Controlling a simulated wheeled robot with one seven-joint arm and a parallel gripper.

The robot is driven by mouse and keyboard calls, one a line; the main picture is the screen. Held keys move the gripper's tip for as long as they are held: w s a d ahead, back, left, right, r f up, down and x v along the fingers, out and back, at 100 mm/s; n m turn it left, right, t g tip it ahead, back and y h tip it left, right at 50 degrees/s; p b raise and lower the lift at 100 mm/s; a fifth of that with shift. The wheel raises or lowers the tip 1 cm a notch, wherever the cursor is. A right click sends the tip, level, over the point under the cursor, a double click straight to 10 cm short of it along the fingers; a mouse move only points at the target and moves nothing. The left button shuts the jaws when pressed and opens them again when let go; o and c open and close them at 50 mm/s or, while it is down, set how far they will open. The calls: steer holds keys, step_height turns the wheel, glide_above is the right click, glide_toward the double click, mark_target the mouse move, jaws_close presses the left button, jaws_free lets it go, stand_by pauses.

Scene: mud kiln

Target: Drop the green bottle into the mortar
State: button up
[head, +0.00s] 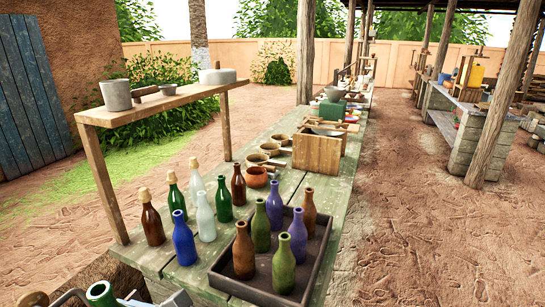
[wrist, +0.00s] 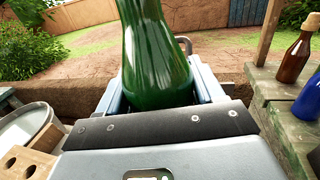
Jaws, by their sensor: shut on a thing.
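A dark green bottle (wrist: 158,60) stands between the jaws of my gripper (wrist: 160,96) in the wrist view, its top cut off by the picture edge. My gripper is shut on it. In the head view the neck of this green bottle (head: 101,294) shows at the bottom left, with most of the gripper out of frame. A grey stone cup (head: 116,95), which looks like the mortar, stands upright on the left end of a raised wooden shelf. The held bottle is well apart from it, lower and nearer. The inside of the cup is mostly hidden.
Several bottles stand below on the green table (head: 190,270), some in a dark tray (head: 318,262). A wooden box (head: 318,150) stands farther back. Open ground lies left of the table.

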steer(key=shift+f+b, duration=3)
steer(key=shift+b, duration=0.45)
steer(key=o, duration=1.3)
steer(key=shift+c, duration=0.2)
steer(key=s+d, duration=0.1)
steer(key=d, duration=0.6)
steer(key=shift+s+d, duration=0.2)
steer(key=shift+d, duration=0.15)
